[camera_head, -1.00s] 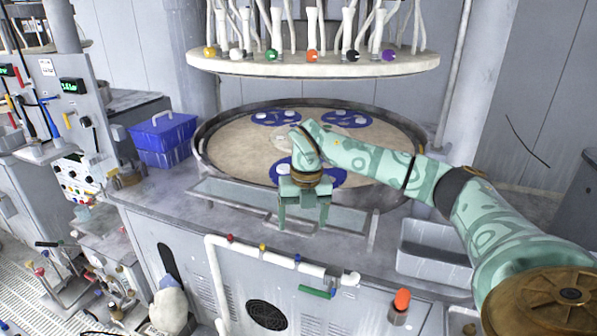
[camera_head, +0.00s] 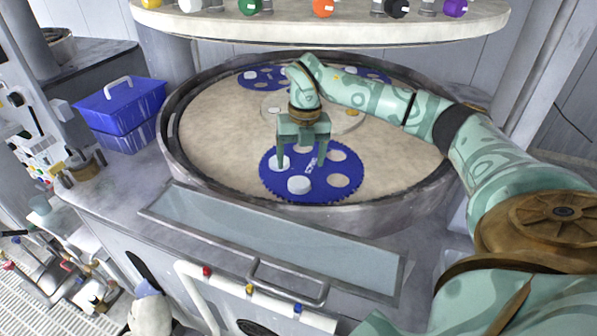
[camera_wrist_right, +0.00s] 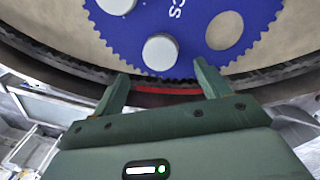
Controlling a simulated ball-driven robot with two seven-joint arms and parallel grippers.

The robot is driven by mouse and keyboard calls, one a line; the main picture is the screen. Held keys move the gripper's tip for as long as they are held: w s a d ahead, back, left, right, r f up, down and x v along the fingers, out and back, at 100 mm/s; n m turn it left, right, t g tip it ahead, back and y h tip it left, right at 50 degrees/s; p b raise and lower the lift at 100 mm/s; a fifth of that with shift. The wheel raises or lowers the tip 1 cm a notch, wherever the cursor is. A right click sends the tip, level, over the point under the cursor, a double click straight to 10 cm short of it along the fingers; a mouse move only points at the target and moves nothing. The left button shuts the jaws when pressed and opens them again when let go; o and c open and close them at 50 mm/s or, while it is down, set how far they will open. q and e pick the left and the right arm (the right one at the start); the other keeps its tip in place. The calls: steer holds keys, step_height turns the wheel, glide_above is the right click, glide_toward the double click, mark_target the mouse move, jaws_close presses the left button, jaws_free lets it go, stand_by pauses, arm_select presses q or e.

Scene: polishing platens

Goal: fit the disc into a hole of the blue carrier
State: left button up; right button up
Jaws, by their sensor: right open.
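The nearest blue carrier (camera_head: 312,194) lies flat on the beige platen, with toothed rim, white lettering, and round holes. A white disc (camera_head: 299,185) is at its front; in the right wrist view this disc (camera_wrist_right: 160,52) shows some side wall. I cannot tell whether it sits fully in a hole. Another white disc (camera_head: 276,163) is at the carrier's left. Empty holes (camera_head: 338,181) show beige at the right. My right gripper (camera_head: 301,164) points down, open and empty, its fingers over the carrier. In the wrist view its fingertips (camera_wrist_right: 160,72) are either side below the front disc. My left gripper is not in view.
The platen's raised dark rim (camera_head: 180,160) surrounds the carriers. Two more blue carriers lie behind, one at the back left (camera_head: 250,84). A light upper plate (camera_head: 320,26) with coloured knobs hangs above. A blue box (camera_head: 124,112) stands left; a glass panel (camera_head: 270,238) lies in front.

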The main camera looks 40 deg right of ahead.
mark_target(300, 184)
steer(key=f, duration=0.6)
steer(key=shift+a+f, duration=0.3)
steer(key=shift+f, duration=0.05)
steer(key=shift+s+a, duration=0.1)
steer(key=shift+s, duration=0.1)
steer(key=shift+s+f, duration=0.1)
steer(key=c, duration=1.2)
